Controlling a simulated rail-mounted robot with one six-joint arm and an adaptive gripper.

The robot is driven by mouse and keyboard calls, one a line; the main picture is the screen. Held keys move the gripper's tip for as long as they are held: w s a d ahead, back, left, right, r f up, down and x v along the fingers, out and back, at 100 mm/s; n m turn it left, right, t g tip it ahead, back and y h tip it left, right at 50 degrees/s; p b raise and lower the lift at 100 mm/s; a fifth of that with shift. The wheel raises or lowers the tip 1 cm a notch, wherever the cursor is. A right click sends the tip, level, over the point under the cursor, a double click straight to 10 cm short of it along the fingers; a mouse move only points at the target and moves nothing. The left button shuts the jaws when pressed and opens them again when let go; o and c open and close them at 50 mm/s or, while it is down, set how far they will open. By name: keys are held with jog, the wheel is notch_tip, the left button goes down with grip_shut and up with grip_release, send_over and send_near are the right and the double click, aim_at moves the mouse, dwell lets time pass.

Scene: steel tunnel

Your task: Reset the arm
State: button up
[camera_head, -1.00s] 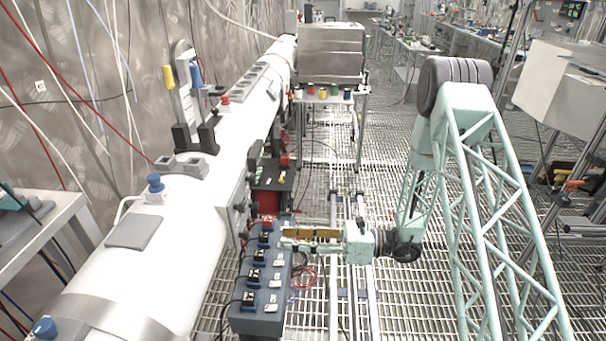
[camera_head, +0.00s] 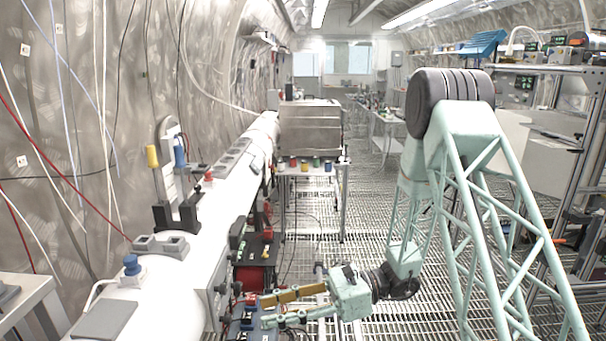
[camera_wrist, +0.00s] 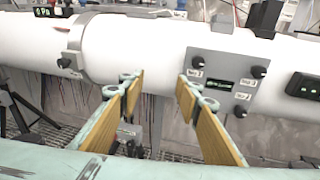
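My gripper (camera_head: 268,311) is at the end of my pale green arm, low in the middle of the head view. It points left toward the white beam pipe (camera_head: 200,262). In the wrist view my gripper (camera_wrist: 160,85) shows two fingers with tan pads, spread apart with nothing between them. Beyond the fingertips the white pipe crosses the wrist view (camera_wrist: 150,45). A grey panel with black knobs (camera_wrist: 222,83) sits on the pipe, right of the fingers. I cannot see the fingers touching anything.
Blue-grey boxes (camera_head: 240,326) stand below my gripper at the picture's lower edge. A table with coloured cylinders (camera_head: 312,166) stands farther back. Shelving with instruments (camera_head: 570,130) lines the right side. The grated floor (camera_head: 365,205) has free room in the middle.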

jog(key=s+d+r+n+g+h, duration=0.1)
jog(key=s+d+r+n+h, duration=0.25)
jog(key=s+r, duration=0.4)
jog(key=s+d+r+n+g+h, duration=0.1)
jog(key=s+d+r+n+h, duration=0.2)
jog(key=s+r+n, duration=0.35)
jog(key=s+d+r+n+t+h, duration=0.3)
jog(key=s+d+r+t+h, duration=0.1)
jog(key=s+d, duration=0.5)
jog(key=s+d+r+n+t+h, duration=0.3)
jog(key=s+d+r+t+h, duration=0.2)
jog(key=d, duration=0.8)
jog(key=shift+s+r+h, duration=0.35)
jog(key=shift+s+r, duration=1.1)
jog(key=shift+s, duration=1.05)
jog(key=shift+a+f, duration=0.1)
jog(key=shift+a, duration=0.05)
dwell(0.4)
